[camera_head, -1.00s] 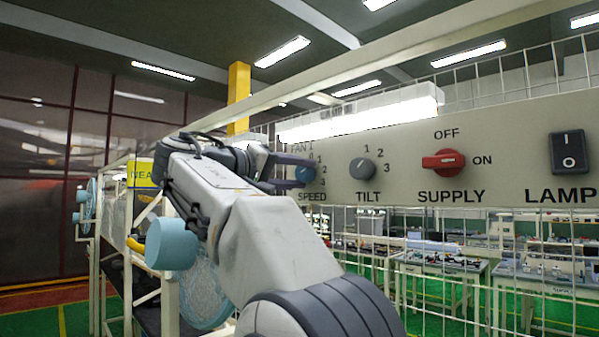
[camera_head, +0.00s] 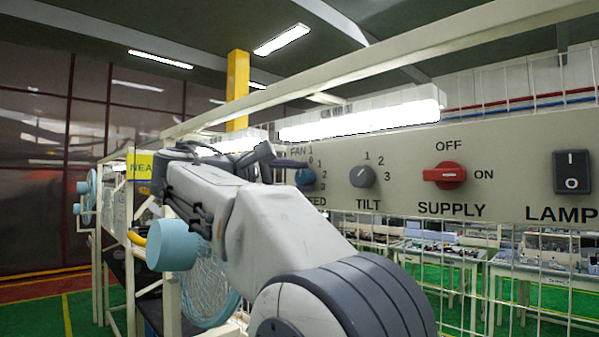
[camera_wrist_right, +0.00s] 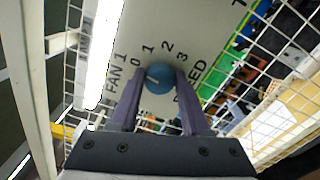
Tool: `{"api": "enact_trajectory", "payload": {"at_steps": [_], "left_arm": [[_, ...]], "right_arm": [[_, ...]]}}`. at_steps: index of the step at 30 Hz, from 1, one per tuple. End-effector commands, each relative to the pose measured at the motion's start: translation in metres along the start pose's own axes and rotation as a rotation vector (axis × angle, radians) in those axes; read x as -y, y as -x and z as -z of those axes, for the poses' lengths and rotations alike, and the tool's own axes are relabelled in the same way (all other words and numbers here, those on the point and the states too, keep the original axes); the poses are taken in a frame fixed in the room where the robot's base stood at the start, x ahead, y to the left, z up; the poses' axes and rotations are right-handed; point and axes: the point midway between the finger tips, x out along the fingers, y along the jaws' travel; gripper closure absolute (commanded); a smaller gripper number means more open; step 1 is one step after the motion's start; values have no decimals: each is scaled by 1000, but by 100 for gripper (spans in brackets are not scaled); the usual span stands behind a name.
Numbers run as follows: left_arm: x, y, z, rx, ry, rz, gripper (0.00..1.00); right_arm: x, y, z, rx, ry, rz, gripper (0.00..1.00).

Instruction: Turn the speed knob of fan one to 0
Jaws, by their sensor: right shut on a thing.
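The blue speed knob (camera_head: 305,178) of fan one sits at the left end of the grey panel, with marks 0 to 3 around it. It also shows in the right wrist view (camera_wrist_right: 160,79), between the two fingers of my right gripper (camera_wrist_right: 161,84). That gripper is shut on the knob, one finger on each side. The pale pointer line on the knob points to the upper left, roughly at the 0 mark. In the head view the right gripper (camera_head: 294,171) is partly hidden by its own arm. My left gripper is not in view.
On the same panel (camera_head: 400,160), right of the speed knob, are the grey tilt knob (camera_head: 362,176), the red supply switch (camera_head: 444,175) and the black lamp switch (camera_head: 572,172). A wire grid runs below. A lit lamp (camera_head: 360,117) hangs above the panel.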

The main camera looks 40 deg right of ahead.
Motion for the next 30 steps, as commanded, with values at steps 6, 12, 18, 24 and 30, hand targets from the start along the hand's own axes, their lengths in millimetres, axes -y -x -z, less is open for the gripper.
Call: {"api": "enact_trajectory", "payload": {"at_steps": [6,12,18,24,30], "left_arm": [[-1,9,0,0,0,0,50],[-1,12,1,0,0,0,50],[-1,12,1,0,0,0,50],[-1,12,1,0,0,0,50],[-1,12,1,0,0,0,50]], "right_arm": [[0,1,1,-4,128,2,100],[1,1,2,-4,194,2,100],[1,1,2,-4,219,3,100],[2,1,2,-4,223,3,100],[2,1,2,-3,222,3,42]]}}
